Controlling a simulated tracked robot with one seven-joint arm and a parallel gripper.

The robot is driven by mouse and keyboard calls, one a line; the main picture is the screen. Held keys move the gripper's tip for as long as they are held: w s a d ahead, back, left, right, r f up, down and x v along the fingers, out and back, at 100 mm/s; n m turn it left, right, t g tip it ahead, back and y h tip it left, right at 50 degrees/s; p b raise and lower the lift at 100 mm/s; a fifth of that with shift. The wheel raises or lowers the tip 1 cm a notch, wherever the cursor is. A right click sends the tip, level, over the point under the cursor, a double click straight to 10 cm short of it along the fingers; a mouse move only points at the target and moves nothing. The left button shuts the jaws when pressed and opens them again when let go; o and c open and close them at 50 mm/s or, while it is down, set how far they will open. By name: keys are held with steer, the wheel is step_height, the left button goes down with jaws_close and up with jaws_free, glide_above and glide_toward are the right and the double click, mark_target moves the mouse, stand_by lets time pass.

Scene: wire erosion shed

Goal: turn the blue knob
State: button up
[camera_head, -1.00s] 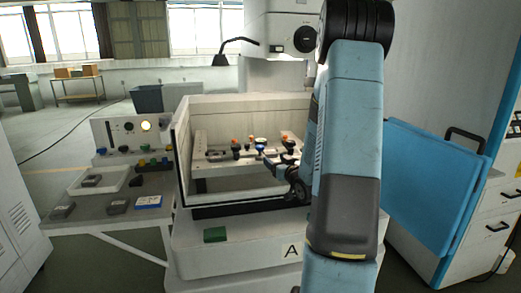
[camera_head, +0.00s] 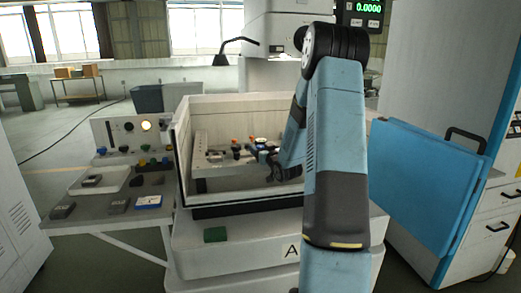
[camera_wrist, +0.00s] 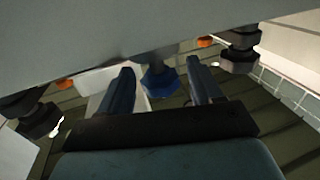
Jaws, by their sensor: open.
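The blue knob (camera_wrist: 159,83) shows in the wrist view, hanging on a dark stem below a grey surface. My gripper (camera_wrist: 160,68) is open, with one dark finger on each side of the knob. Gaps show between the knob and both fingers in this view, and I cannot tell how deep the knob sits between them. In the head view my gripper (camera_head: 262,155) is inside the open machine tank, close to the row of fittings.
Black knobs (camera_wrist: 240,52) and small orange parts (camera_wrist: 205,42) flank the blue knob. The tank wall (camera_head: 240,200) stands in front of my gripper. A side bench (camera_head: 85,210) holds trays and blocks on the left. A blue door panel (camera_head: 425,190) is on the right.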

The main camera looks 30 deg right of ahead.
steer(key=shift+w, duration=0.2)
steer(key=c, duration=1)
